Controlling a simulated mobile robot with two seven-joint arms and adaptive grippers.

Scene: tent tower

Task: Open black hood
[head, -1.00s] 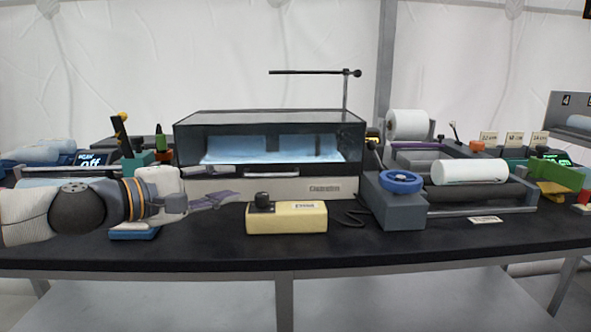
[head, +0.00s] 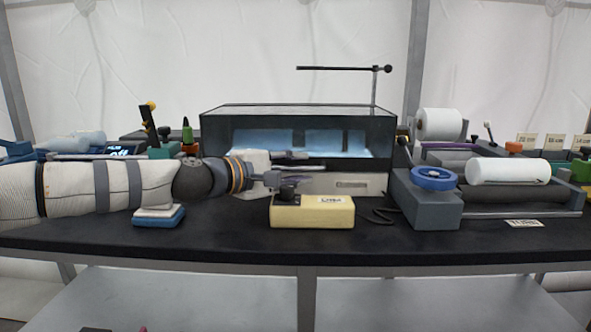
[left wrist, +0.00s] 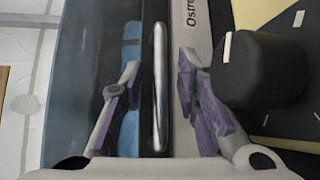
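The black hood (head: 220,140) is a dark-framed box with see-through panels, closed down on its pale base (head: 355,184); light blue shows inside. My left gripper (head: 300,168) is in front of the hood's lower front edge. In the left wrist view, my left gripper (left wrist: 158,78) is open, with its purple-padded fingers on either side of the hood's silver handle bar (left wrist: 158,100). Gaps show between the bar and both fingers; I cannot tell how deep the bar lies between them. My right gripper is in neither view.
A yellow box with a black knob (head: 312,212) stands just in front of the hood, close under my left gripper. A grey machine with a blue wheel (head: 433,180) stands to the right. A blue-and-white block (head: 158,217) lies below my left arm. The front table strip is mostly clear.

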